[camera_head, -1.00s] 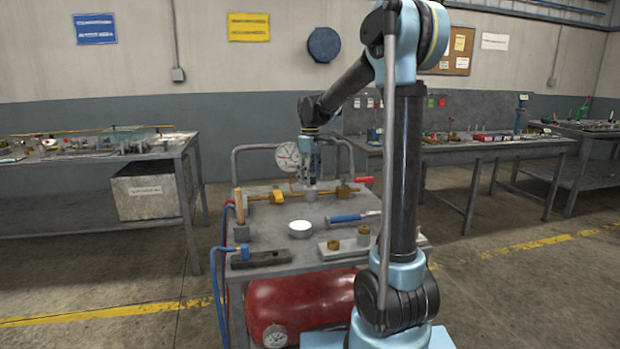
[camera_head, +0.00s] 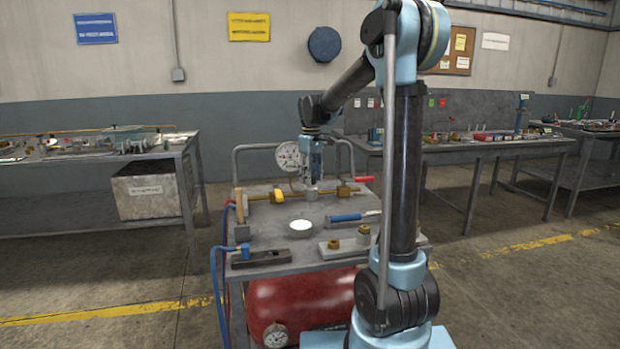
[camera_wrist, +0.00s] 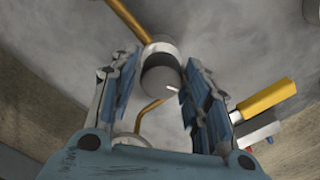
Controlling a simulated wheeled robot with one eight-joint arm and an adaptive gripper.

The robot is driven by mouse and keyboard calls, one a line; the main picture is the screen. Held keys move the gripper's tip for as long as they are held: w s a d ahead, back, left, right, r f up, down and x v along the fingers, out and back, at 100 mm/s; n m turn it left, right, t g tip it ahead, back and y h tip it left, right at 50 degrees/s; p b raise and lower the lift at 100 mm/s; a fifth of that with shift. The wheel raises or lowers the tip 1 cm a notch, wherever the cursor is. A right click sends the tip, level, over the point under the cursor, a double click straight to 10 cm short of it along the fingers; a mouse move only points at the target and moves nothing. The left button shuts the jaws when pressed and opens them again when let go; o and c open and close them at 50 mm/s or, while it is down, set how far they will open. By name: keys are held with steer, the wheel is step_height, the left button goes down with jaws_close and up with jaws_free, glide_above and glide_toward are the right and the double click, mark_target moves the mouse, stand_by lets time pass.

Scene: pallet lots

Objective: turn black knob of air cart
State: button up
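The air cart (camera_head: 275,230) stands in front of me, with a brass pipe line and a pressure gauge (camera_head: 289,157) at its back. My gripper (camera_head: 312,180) points down over a grey cylindrical fitting (camera_head: 311,194) in that line. In the wrist view, my gripper (camera_wrist: 163,72) has its two fingers on either side of a dark grey round knob (camera_wrist: 159,79), which looks like the black knob. Narrow gaps show between the fingers and the knob, so the fingers look open around it. Contact lower down is hidden.
A yellow valve handle (camera_head: 277,196) sits left of the fitting and a red lever (camera_head: 364,179) right. A red tank (camera_head: 300,303) is below.

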steer(key=shift+r, duration=0.15)
step_height(320, 180, up, 12)
steer(key=shift+f, duration=0.2)
stand_by(0.5)
